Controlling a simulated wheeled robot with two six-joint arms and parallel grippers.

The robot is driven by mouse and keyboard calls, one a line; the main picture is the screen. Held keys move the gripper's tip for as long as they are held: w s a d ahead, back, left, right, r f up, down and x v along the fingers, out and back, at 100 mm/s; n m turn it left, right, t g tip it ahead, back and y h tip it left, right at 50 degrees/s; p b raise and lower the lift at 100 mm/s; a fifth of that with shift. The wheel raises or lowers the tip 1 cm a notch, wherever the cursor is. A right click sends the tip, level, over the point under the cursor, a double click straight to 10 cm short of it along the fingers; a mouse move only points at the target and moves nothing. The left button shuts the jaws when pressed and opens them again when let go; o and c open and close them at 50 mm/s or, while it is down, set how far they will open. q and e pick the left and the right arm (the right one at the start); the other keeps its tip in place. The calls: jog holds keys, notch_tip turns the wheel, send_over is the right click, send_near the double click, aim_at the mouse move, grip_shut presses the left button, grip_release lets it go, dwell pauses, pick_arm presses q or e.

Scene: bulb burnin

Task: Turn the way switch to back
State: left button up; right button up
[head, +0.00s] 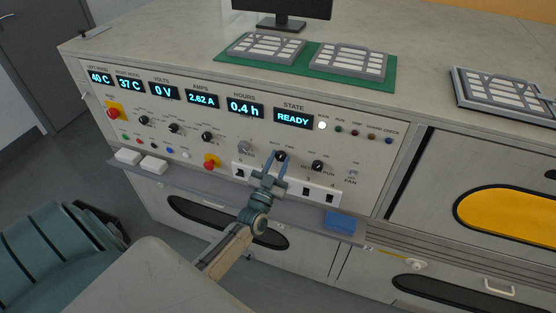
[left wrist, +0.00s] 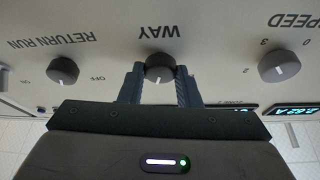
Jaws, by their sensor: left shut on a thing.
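The way switch is a dark round knob (left wrist: 160,67) under the upside-down label WAY in the left wrist view. Its white pointer line is towards the bottom of that picture, the panel's upper side. In the head view the knob (head: 281,156) is on the sloping control panel, partly covered by my gripper. My left gripper (head: 276,158) reaches up to it from below. In the left wrist view its two fingers (left wrist: 159,78) stand on either side of the knob, shut on it. My right gripper is not in view.
A return run knob (left wrist: 63,71) and a speed knob (left wrist: 279,66) flank the switch. The state display (head: 293,118) reads READY. A white socket strip (head: 320,192) and a shelf with a blue block (head: 340,222) lie below. A red knob (head: 211,161) is at left.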

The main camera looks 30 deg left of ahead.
pick_arm(q)
jog(key=n+y+p, duration=0.1)
jog(key=n+y, duration=0.1)
jog(key=n, duration=0.2)
jog(key=n+y+p, duration=0.1)
jog(key=n, duration=0.1)
jog(key=n+g+y, duration=0.1)
jog(key=n, duration=0.2)
jog(key=shift+d+y+p, duration=0.15)
jog(key=shift+y+p, duration=0.15)
jog(key=shift+p, duration=0.05)
jog(key=shift+n+g+y+p, duration=0.4)
jog(key=shift+n+g, duration=0.15)
jog(key=shift+n, duration=0.65)
jog(key=shift+n+g+y+p, duration=0.35)
jog(key=shift+n+g, duration=0.2)
jog(key=shift+n, duration=0.65)
jog(key=o, duration=1)
jog(key=shift+b+v, duration=1.95)
jog(key=shift+v, duration=3.45)
